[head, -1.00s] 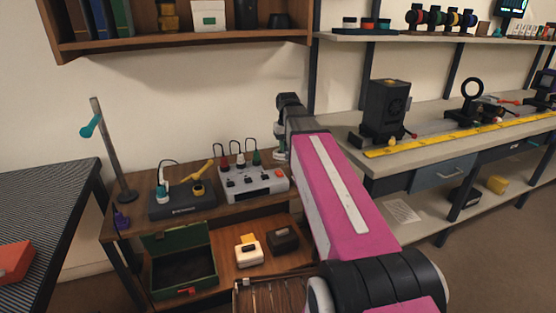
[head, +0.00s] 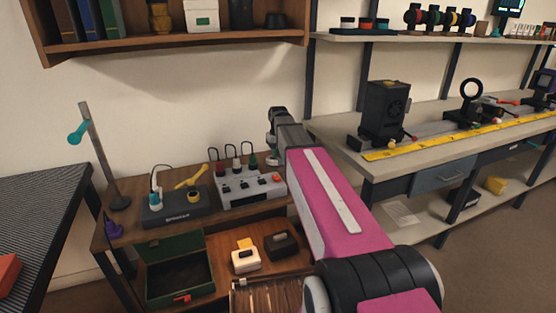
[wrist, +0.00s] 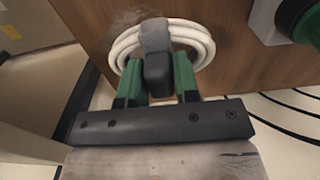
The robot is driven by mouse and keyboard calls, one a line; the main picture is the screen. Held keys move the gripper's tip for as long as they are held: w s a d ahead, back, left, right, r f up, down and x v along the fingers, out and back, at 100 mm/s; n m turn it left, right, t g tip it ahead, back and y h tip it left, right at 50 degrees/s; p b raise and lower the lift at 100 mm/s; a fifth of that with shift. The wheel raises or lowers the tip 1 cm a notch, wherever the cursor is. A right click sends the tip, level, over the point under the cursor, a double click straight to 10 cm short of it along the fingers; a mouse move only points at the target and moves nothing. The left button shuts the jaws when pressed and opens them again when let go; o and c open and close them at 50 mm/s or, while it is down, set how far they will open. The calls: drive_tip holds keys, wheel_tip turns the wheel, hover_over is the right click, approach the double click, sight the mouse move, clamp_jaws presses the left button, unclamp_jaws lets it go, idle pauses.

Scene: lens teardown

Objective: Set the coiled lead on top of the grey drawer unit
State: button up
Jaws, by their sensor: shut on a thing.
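The coiled lead (wrist: 203,38) is a white coil with a grey and black piece (wrist: 157,60) at its middle, in the wrist view. My gripper (wrist: 160,78) has green fingers, one on each side of that piece, and is shut on the lead. The coil shows in front of a brown wooden surface. In the head view my arm reaches over the right end of the wooden bench, and the lead cannot be made out there. I cannot pick out a grey drawer unit for certain in either view.
A grey console (head: 250,188) with knobs and plugs stands on the wooden bench, close left of my arm. A dark device (head: 177,210) is beside it. A green open box (head: 177,280) lies below. A long bench (head: 420,150) with a blue-grey drawer (head: 443,176) stands at right.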

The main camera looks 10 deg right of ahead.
sight(278, 158)
drive_tip(key=shift+f, duration=1.6)
drive_tip(key=o, duration=1)
drive_tip(key=shift+f, duration=0.15)
